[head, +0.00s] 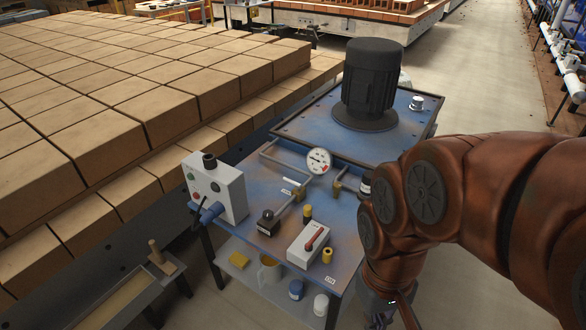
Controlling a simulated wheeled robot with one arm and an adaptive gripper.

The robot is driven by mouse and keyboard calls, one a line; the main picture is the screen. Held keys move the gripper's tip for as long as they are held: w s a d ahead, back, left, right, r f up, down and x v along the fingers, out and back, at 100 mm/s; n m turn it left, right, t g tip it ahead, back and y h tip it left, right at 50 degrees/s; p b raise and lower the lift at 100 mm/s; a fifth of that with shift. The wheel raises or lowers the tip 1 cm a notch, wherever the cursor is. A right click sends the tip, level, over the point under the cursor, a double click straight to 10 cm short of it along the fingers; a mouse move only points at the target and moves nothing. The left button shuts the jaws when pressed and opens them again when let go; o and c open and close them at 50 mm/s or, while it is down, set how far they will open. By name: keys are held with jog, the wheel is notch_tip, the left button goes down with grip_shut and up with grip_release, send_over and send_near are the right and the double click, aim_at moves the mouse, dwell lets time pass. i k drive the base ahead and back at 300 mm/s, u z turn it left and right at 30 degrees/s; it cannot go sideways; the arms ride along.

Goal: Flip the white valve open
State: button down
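A small white lever handle (291,182), which looks like the white valve, is by the pipework left of the round pressure gauge (318,161), on the blue bench (252,205). It appears as short white bars lying roughly along the bench; its exact setting is too small to tell. My gripper (384,318) is low at the bottom edge, beside the bench's front right corner, well apart from the valve. It is dark and partly cut off by the frame, so its fingers are unclear.
A white switch box with a red lever (315,238) and a grey control box (216,187) stand on the bench. A dark motor (369,80) rises behind. Stacked bricks (150,100) fill the left. A mug (269,270) sits on the lower shelf. Floor at right is partly clear.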

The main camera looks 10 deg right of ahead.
aim_at(298, 186)
jog(key=k, duration=0.5)
jog(key=u, duration=0.6)
jog(key=i, duration=0.5)
jog(key=u, duration=0.75)
jog(key=i, duration=0.55)
jog(key=z, duration=0.55)
jog(key=i, duration=0.7)
jog(key=z, duration=0.7)
